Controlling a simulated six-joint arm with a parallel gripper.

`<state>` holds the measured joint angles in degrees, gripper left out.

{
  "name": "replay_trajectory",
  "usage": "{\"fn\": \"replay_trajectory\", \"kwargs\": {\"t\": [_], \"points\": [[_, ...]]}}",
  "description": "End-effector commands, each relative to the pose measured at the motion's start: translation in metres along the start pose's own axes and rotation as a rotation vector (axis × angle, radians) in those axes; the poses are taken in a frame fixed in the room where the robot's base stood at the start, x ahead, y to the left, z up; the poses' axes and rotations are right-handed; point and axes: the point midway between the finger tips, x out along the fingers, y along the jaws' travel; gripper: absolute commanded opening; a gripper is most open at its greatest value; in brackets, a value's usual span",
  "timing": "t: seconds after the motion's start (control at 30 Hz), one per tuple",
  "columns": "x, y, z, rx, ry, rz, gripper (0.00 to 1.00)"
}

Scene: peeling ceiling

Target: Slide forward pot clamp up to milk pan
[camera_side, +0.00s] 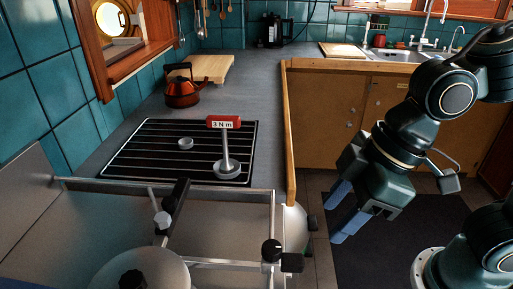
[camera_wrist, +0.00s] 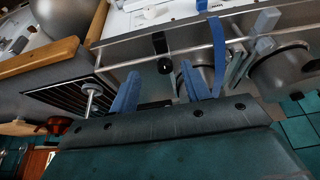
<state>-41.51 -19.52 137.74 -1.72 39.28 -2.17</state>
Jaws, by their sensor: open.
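My gripper (camera_side: 345,212) is open and empty, its two blue fingers apart, to the right of the stove in the side view. In the wrist view the fingers (camera_wrist: 160,70) point toward a metal rail. Black clamp pieces show on the rails: a bar with a grey knob (camera_side: 178,196) and a black-knobbed fitting (camera_side: 271,252) at the rail's near right corner. In the wrist view a black knob (camera_wrist: 160,43) lies just beyond the fingers. A rounded silver pan (camera_side: 297,230) is partly hidden behind the right rail. I cannot tell which clamp is the forward one, or which vessel is the milk pan.
A domed silver lid (camera_side: 140,272) lies at the lower left. A black grill (camera_side: 130,150) holds a red-labelled "3 N m" post (camera_side: 224,150). A red kettle (camera_side: 182,92) stands behind. A wooden edge (camera_side: 290,135) borders the counter. The floor mat area is clear.

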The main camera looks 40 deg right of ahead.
Motion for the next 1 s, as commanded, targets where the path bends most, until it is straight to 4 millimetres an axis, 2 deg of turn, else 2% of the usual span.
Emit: {"fn": "replay_trajectory", "kwargs": {"t": [0.4, 1.0], "points": [[0.046, 0.000, 0.001, 0.000, -0.006, 0.000, 0.47], [0.104, 0.000, 0.001, 0.001, -0.004, 0.000, 0.47]]}}
